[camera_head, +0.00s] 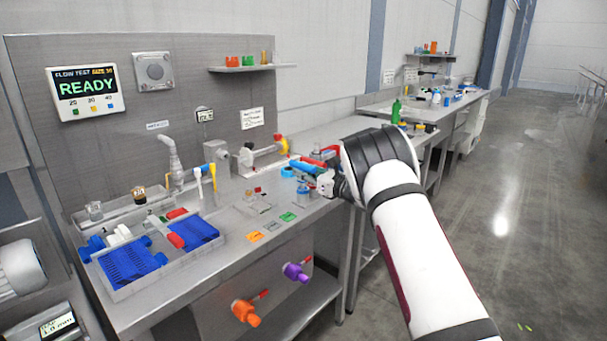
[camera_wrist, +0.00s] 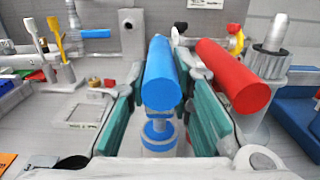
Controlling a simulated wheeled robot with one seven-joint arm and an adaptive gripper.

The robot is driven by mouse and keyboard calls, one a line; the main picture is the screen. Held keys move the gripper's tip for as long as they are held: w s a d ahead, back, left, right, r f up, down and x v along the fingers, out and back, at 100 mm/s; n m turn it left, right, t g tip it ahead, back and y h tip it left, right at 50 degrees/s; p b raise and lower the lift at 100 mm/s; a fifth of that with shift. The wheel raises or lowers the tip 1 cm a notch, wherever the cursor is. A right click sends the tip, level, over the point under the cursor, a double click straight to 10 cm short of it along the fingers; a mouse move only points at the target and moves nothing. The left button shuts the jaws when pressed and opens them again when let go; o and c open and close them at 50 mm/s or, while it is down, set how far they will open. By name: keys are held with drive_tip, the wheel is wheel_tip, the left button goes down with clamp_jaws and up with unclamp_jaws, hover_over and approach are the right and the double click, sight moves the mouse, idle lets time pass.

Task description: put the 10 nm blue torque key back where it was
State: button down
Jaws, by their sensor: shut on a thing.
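The blue torque key (camera_wrist: 160,78) lies lengthwise between the two teal finger pads of my gripper (camera_wrist: 163,92) in the wrist view. My gripper is shut on it. In the head view the blue key (camera_head: 303,167) shows just left of my gripper (camera_head: 322,178), above the right end of the bench. Its size marking cannot be read. A similar red cylinder (camera_wrist: 234,80) lies to the right of it, outside the fingers. The place under the key is partly hidden by my fingers.
A tray (camera_head: 150,285) with blue racks is at the left. Orange (camera_head: 246,313) and purple (camera_head: 297,272) knobs stick out at the front.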

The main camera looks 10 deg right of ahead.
drive_tip(key=c, duration=1.7)
unclamp_jaws()
drive_tip(key=shift+f, duration=0.1)
drive_tip(key=v, duration=1.2)
